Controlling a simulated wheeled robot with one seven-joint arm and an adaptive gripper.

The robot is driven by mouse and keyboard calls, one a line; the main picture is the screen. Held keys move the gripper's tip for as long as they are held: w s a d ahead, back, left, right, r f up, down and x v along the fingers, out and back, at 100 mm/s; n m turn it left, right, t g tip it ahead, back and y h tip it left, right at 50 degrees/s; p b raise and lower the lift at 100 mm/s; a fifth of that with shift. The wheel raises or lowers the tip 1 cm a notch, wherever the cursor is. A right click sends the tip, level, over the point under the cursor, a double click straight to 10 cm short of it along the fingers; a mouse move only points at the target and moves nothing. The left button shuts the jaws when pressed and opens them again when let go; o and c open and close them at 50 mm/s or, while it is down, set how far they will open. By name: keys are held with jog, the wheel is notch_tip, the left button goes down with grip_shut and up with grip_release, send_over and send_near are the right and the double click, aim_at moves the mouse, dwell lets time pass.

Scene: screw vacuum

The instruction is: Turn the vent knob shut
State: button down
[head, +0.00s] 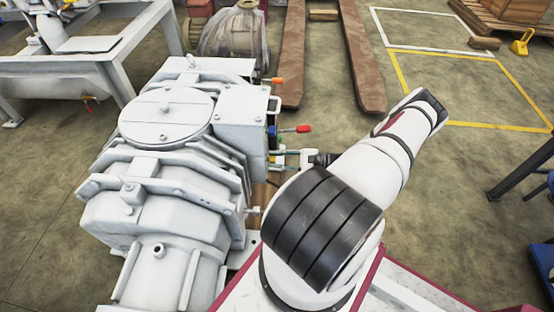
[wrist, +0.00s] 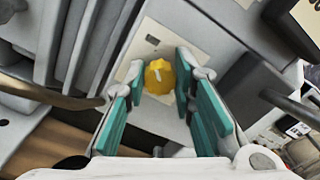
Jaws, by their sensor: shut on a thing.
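The vent knob (wrist: 159,77) is yellow with a pale pointer mark and sits on a light plate of the machine. In the wrist view my gripper (wrist: 162,72) has its two fingertips on either side of the knob, closed on it. The teal finger pads lie behind the tips, nearer the camera. In the head view my gripper (head: 292,160) reaches the right side of the white vacuum pump (head: 163,117); the knob cannot be made out clearly there.
A red-tipped lever (head: 303,129) and an orange-tipped lever (head: 277,81) stick out from the pump's side, close to my gripper. Brown forks (head: 292,55) lie on the floor behind. Open floor with yellow lines (head: 470,123) is at right.

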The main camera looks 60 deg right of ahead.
jog(key=c, duration=1.3)
grip_release()
jog(key=shift+c, duration=0.2)
jog(key=v, duration=1.2)
jog(key=shift+d, duration=0.1)
